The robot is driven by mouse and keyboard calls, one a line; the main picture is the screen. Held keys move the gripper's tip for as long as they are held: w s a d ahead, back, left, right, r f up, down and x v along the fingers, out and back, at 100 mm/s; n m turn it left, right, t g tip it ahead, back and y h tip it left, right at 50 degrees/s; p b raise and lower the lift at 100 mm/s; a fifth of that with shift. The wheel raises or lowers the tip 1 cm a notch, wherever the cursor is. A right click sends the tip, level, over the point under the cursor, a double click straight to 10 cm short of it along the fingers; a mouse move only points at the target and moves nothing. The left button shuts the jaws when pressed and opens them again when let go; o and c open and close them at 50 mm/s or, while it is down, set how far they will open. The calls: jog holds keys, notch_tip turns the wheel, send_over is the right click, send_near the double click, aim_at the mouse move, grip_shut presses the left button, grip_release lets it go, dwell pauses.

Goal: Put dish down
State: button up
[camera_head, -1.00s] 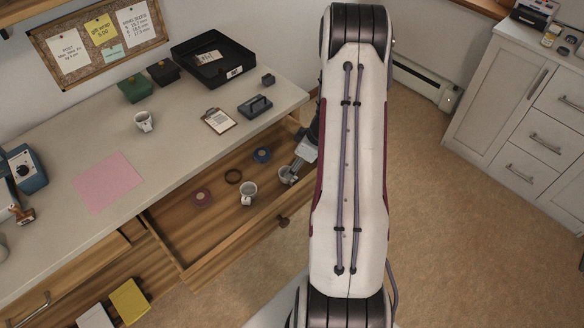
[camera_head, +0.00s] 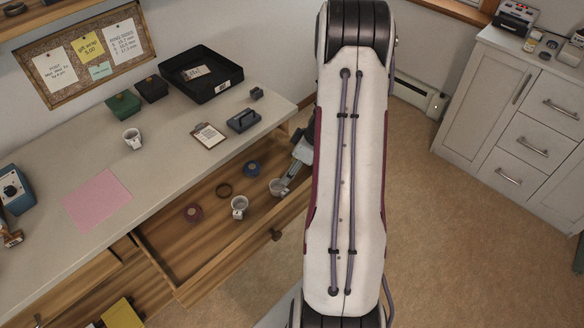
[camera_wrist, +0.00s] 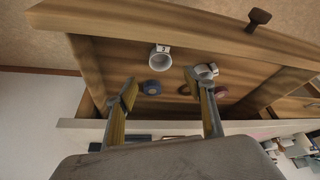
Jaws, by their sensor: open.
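A white cup (camera_head: 279,187) sits in the open wooden drawer (camera_head: 189,289), near its right end. In the wrist view this cup (camera_wrist: 160,57) shows in the gap beyond my fingertips. My gripper (camera_wrist: 160,88) is open and empty, its two fingers spread apart. In the head view my gripper (camera_head: 291,172) is just above and right of the cup, partly hidden by my arm. A second white cup (camera_head: 240,207) stands in the drawer to the left. In the wrist view the second cup (camera_wrist: 207,71) is partly behind the right finger.
The drawer also holds a blue tape roll (camera_head: 252,168), a dark ring (camera_head: 224,190) and a red roll (camera_head: 193,213). On the counter (camera_head: 60,166) are another white cup (camera_head: 132,138), a clipboard (camera_head: 208,135) and a black tray (camera_head: 201,75).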

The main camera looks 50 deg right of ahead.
jog(key=w+a+r+m, duration=0.1)
jog(key=a+r, duration=1.9)
jog(key=r, duration=0.3)
jog(key=s+a+r+m, duration=0.1)
jog(key=s+a+r, duration=0.2)
jog(key=s, duration=0.3)
jog(key=s+a+r+m+t+h, duration=0.1)
jog(key=s+a+r, duration=0.2)
jog(key=s+a, duration=0.2)
jog(key=s+a+r+m, duration=0.1)
jog(key=s+a+r, duration=0.3)
jog(key=s, duration=0.3)
jog(key=shift+s+a+m+t+h, duration=0.3)
jog(key=shift+a, duration=0.15)
jog(key=shift+r, duration=0.1)
